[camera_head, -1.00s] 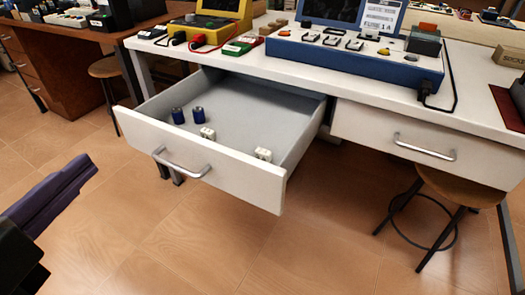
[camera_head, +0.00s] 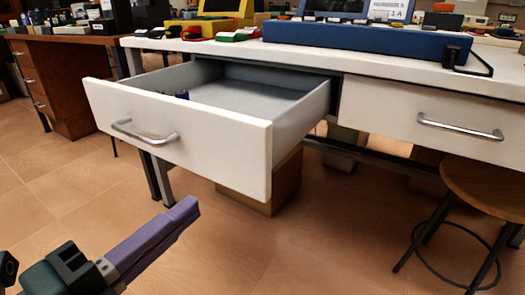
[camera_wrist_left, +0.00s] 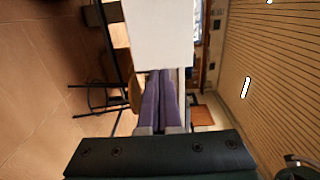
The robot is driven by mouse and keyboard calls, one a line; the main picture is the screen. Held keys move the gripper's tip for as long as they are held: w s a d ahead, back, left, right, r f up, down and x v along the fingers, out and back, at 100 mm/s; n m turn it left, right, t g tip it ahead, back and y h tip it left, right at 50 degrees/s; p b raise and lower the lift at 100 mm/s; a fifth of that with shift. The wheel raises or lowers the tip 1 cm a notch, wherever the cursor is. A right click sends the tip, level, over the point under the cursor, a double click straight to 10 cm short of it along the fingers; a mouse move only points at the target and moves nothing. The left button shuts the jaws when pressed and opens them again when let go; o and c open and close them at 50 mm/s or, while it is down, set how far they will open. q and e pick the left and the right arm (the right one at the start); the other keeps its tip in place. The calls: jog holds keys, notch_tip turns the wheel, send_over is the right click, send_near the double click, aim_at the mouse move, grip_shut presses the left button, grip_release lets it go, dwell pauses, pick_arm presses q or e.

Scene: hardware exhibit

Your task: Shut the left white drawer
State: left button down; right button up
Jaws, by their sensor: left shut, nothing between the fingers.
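The left white drawer (camera_head: 185,128) is pulled well out from under the white table, with its metal bar handle (camera_head: 143,132) on the front. A dark blue cylinder (camera_head: 182,95) shows just above its front edge; most of the inside is hidden by the front panel. My left gripper (camera_head: 190,208) is shut and empty, low in front of the drawer and apart from it in the head view. In the left wrist view its closed purple fingers (camera_wrist_left: 160,74) point at a white panel (camera_wrist_left: 160,30), apparently the drawer front. My right gripper is not in view.
The right drawer (camera_head: 425,115) is shut. A round wooden stool (camera_head: 485,188) stands below it. A blue device (camera_head: 365,42) and a yellow case (camera_head: 207,24) are on the white tabletop (camera_head: 320,58). The floor before the drawer is clear.

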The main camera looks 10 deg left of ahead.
aim_at(244, 165)
pick_arm(q)
jog(key=b+x, duration=0.1)
jog(key=x, duration=0.8)
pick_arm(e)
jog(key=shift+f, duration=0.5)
pick_arm(q)
jog(key=shift+s, duration=0.1)
